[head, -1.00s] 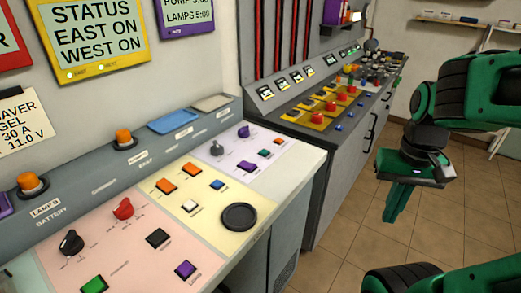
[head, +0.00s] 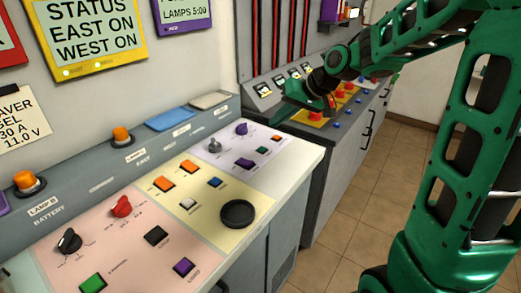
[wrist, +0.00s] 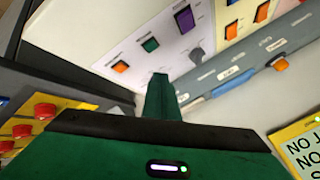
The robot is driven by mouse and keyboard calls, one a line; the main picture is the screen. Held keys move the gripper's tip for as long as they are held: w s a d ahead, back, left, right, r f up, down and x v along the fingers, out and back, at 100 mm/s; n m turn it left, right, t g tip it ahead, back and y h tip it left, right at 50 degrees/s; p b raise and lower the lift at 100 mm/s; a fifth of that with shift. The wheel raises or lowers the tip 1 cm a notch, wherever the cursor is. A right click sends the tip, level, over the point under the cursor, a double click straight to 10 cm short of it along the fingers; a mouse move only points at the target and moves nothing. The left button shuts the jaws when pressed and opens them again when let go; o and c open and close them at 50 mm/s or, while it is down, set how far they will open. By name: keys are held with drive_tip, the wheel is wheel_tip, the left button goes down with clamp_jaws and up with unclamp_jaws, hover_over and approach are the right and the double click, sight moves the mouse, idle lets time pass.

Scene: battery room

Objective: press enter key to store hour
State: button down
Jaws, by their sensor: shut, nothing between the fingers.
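The keys' labels are too small to read, so I cannot tell which one is the enter key. The lilac panel (head: 222,158) has a purple key (head: 244,163), a green key (head: 261,150) and an orange key (head: 276,138), plus grey and purple knobs. These three keys also show in the wrist view: purple (wrist: 187,22), green (wrist: 150,45) and orange (wrist: 120,67). A purple-framed display (head: 183,14) reads "LAMPS 5:00". My gripper (head: 287,100) is shut and empty, beyond the lilac panel's far right end. Its fingertips (wrist: 160,78) show in the wrist view, apart from the keys.
The yellow panel (head: 205,222) and pink panel (head: 105,245) carry more keys and knobs. A second console with red buttons (head: 340,97) stands behind my gripper. Floor is clear at right.

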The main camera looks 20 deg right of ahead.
sight(262, 149)
drive_tip(key=shift+n+y, duration=0.3)
drive_tip(key=shift+y, duration=0.3)
drive_tip(key=w+a, duration=0.1)
drive_tip(key=w+a+r, duration=0.1)
drive_tip(key=w+a, duration=0.1)
drive_tip(key=shift+s+d+f, duration=0.1)
drive_tip(key=shift+f, duration=4.25)
drive_tip(key=shift+f, duration=0.1)
drive_tip(key=shift+f, duration=0.3)
drive_tip(key=shift+f, duration=0.45)
drive_tip(key=shift+r, duration=0.9)
